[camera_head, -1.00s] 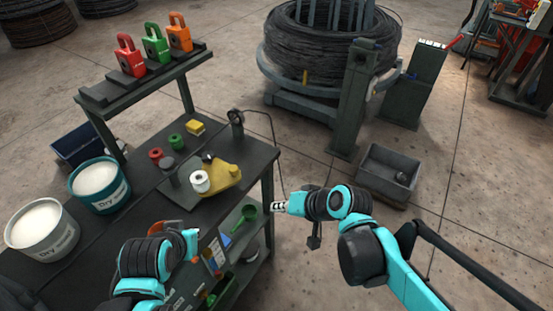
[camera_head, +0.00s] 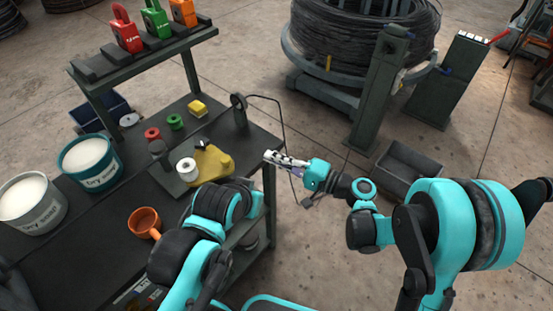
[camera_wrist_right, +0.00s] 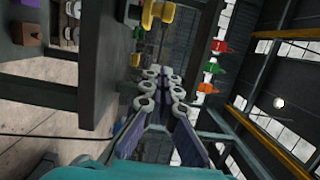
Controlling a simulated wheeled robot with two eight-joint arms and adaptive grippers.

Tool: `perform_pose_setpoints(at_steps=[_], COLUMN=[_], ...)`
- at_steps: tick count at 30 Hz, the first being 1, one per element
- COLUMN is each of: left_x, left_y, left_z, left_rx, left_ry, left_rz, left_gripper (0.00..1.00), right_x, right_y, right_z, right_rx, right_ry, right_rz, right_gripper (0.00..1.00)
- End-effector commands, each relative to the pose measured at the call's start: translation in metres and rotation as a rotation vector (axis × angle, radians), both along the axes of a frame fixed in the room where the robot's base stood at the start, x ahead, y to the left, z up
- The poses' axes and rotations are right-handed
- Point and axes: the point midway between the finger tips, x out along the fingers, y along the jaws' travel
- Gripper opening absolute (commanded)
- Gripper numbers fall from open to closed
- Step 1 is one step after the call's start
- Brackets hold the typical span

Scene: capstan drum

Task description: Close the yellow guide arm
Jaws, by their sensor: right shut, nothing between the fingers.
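The yellow guide arm (camera_head: 213,165) lies on a dark base plate on the bench, behind a white spool (camera_head: 187,170) and a dark post. My right gripper (camera_head: 270,157) is at the bench's right edge, to the right of the guide arm and apart from it. Its fingers are shut and empty; they also show in the right wrist view (camera_wrist_right: 162,82). Yellow pieces show at the top of that view, but I cannot tell which is the guide arm. My left arm reaches over the bench front; its fingers are not visible.
An orange mug (camera_head: 145,222) and two white-filled buckets (camera_head: 90,162) stand on the bench. An upright post with a ring (camera_head: 239,110) and cable stands near the right corner. A yellow block (camera_head: 197,108) lies farther back. Padlocks (camera_head: 126,32) sit on the raised shelf.

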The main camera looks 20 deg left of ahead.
Motion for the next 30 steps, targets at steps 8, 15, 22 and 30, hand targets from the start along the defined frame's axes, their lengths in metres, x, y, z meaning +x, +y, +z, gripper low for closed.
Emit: perform_pose_setpoints(at_steps=[8, 15, 22, 30], left_x=[0.0, 0.0, 0.0, 0.0], left_y=[0.0, 0.0, 0.0, 0.0], left_z=[-0.014, -0.024, -0.026, -0.026], left_rx=[0.0, 0.0, 0.0, 0.0], left_ry=[0.0, 0.0, 0.0, 0.0], left_rz=[0.0, 0.0, 0.0, 0.0], left_gripper=[0.0, 0.0, 0.0, 0.0], right_x=[0.01, -0.013, -0.024, -0.024], right_y=[0.061, 0.082, 0.086, 0.086], right_z=[-0.002, -0.002, 0.0, 0.0], right_rx=[-0.001, -0.002, -0.002, -0.002], right_ry=[0.0, -0.001, -0.001, -0.001], right_rz=[0.003, 0.002, -0.001, -0.001], right_gripper=[0.0, 0.0, 0.0, 0.0])
